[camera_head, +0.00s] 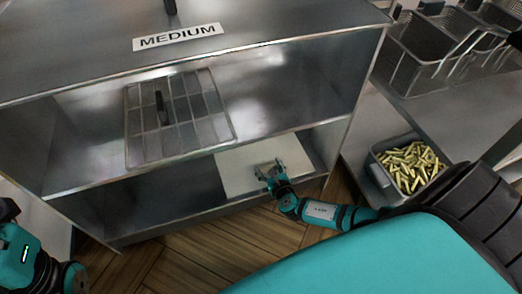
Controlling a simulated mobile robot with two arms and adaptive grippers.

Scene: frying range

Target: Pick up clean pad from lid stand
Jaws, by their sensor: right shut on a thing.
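A flat, pale cream pad (238,165) lies on the low shelf of a steel stand (290,85), which I take to be the lid stand. My right gripper (268,172) is at the pad's front part and is shut on it. The fingers are small in view and partly hide the pad there. The pad looks flat; I cannot tell whether it is clear of the shelf. Part of my left arm (25,258) shows at the lower left edge, but its fingertips are not in view.
A wire-grid lid (180,142) with a black handle rests on the shelf above. A "MEDIUM" label (178,37) is on the stand's top. A container of cut fries (410,165) stands at right, below wire baskets (415,50). Wooden floor (205,245) is in front.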

